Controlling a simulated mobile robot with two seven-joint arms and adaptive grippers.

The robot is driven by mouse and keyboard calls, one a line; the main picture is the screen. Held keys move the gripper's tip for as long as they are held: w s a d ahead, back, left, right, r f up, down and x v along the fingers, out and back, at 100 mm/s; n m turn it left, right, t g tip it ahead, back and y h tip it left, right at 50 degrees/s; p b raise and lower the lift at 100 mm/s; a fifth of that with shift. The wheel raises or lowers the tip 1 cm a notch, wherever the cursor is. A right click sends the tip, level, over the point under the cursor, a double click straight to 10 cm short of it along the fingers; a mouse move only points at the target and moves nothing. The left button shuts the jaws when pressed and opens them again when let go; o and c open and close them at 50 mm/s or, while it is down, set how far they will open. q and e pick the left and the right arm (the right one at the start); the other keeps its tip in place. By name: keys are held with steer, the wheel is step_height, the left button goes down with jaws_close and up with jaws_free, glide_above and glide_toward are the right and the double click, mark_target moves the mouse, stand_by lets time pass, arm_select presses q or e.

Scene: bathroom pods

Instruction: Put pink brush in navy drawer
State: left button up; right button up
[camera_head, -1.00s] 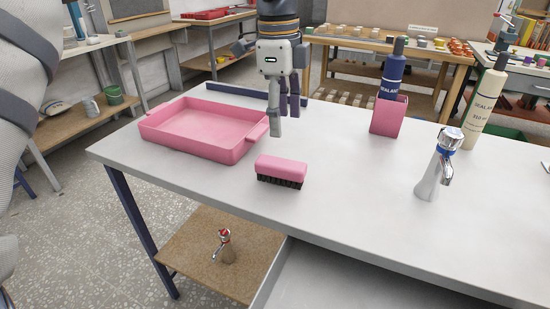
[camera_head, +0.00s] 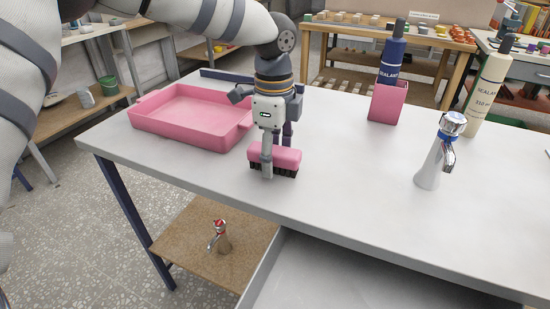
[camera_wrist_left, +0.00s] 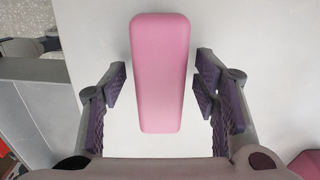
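The pink brush (camera_head: 289,160) lies bristles down on the white tabletop. My left gripper (camera_head: 277,160) is lowered over it, with one finger in front of the brush and one behind. In the left wrist view the brush (camera_wrist_left: 160,75) lies between the two open fingers of the gripper (camera_wrist_left: 160,100), with a gap on each side. A drawer (camera_head: 330,275) with a pale grey inside stands pulled out below the table's front edge; its front face and colour are hidden. My right gripper is out of view.
A pink tray (camera_head: 190,120) stands left of the brush. A pink cup (camera_head: 387,103) holding a blue sealant bottle (camera_head: 392,60), a cream bottle (camera_head: 487,95) and a tap (camera_head: 440,150) stand to the right. A second tap (camera_head: 219,237) is on the lower shelf.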

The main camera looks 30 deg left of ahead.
arm_select(q)
jaws_close()
steer(key=shift+r, duration=0.1)
